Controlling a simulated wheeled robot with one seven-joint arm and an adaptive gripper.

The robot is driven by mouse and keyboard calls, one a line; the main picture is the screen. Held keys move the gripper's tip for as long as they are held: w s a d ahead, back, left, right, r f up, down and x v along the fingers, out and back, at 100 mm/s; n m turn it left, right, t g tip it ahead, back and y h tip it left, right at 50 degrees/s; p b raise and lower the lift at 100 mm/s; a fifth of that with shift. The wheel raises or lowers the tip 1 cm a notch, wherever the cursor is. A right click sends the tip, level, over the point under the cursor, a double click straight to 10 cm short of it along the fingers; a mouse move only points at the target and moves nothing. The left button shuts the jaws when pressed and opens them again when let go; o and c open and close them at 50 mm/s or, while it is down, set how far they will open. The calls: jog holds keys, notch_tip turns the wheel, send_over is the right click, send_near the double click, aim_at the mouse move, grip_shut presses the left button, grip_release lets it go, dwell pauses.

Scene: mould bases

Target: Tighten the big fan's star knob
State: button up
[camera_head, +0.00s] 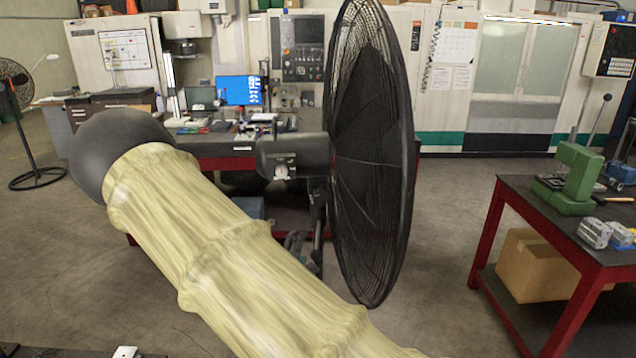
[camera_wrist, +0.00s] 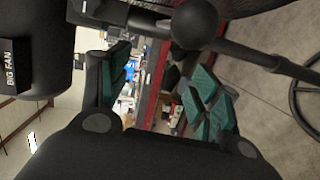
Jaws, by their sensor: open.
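The big fan (camera_head: 372,150) stands in the middle of the head view, with its dark cage edge-on and its motor housing (camera_head: 292,152) to the left. In the wrist view, the housing (camera_wrist: 30,60) carries a "BIG FAN" label at the left. A dark round piece (camera_wrist: 195,24) sits on a black pole at the top; I cannot tell whether it is the star knob, as no lobes show. My gripper (camera_wrist: 160,90) is open and empty, its green-padded fingers spread below the round piece and apart from it.
A red-framed bench (camera_head: 225,163) with clutter stands behind the fan. A red-legged table (camera_head: 515,195) with a green press (camera_head: 575,180) stands at the right. Another fan (camera_head: 14,88) on a stand is at the far left. Floor between fan and right table is clear.

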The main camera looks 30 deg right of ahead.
jog(key=h+p, duration=0.1)
jog(key=p, duration=0.1)
send_near(320, 196)
jog(key=a+f, duration=0.4)
notch_tip(320, 196, up, 3)
jog(key=d+h, duration=0.1)
jog(key=d, duration=0.1)
jog(key=shift+n, duration=0.4)
jog(key=x, duration=1)
jog(key=shift+s+d+r+p, duration=0.2)
jog(key=shift+d+p, duration=0.1)
jog(key=shift+d, duration=0.05)
jog(key=c, duration=1)
